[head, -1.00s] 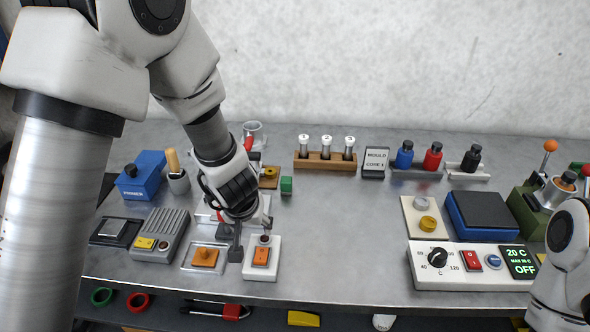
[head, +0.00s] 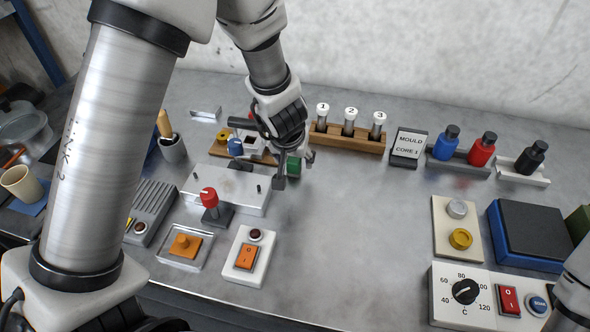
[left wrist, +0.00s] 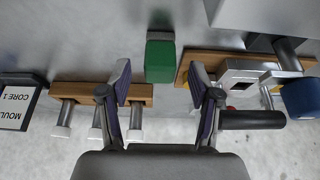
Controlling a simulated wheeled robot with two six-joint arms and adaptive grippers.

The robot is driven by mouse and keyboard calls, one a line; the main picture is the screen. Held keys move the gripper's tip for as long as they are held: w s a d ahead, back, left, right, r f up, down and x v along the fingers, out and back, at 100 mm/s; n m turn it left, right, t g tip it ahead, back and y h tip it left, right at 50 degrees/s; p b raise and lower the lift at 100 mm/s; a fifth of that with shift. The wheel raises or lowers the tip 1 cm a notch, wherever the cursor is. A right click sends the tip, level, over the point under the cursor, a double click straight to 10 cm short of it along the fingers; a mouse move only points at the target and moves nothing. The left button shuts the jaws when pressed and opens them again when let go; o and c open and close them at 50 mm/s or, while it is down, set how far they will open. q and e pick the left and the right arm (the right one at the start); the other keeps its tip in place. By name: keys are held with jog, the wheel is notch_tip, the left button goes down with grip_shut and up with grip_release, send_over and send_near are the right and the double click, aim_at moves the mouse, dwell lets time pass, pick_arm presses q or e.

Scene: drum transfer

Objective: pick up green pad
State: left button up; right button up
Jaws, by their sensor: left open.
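The green pad (head: 293,167) is a small dark-green block on the metal bench, partly hidden by my left gripper in the head view. In the left wrist view the green pad (left wrist: 160,58) lies ahead, centred between the two fingers. My left gripper (head: 296,171) is open, with its fingers spread either side of the pad's line. It also shows in the left wrist view (left wrist: 161,78) with nothing between its fingertips; whether it touches the pad I cannot tell. My right gripper is out of view.
A wooden rack (head: 347,138) with numbered tubes stands just right of the pad. A wooden board with fittings (head: 232,152) lies close on the left. A metal plate with pins (head: 225,187) is in front. The bench right of the gripper (head: 355,220) is clear.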

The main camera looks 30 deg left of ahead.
pick_arm(q)
jog(key=x, duration=0.2)
jog(key=shift+w+f, duration=0.25)
jog(key=shift+f, duration=0.05)
jog(key=shift+s+r, duration=0.2)
jog(key=shift+c, duration=0.3)
grip_shut()
jog(key=shift+r, duration=0.1)
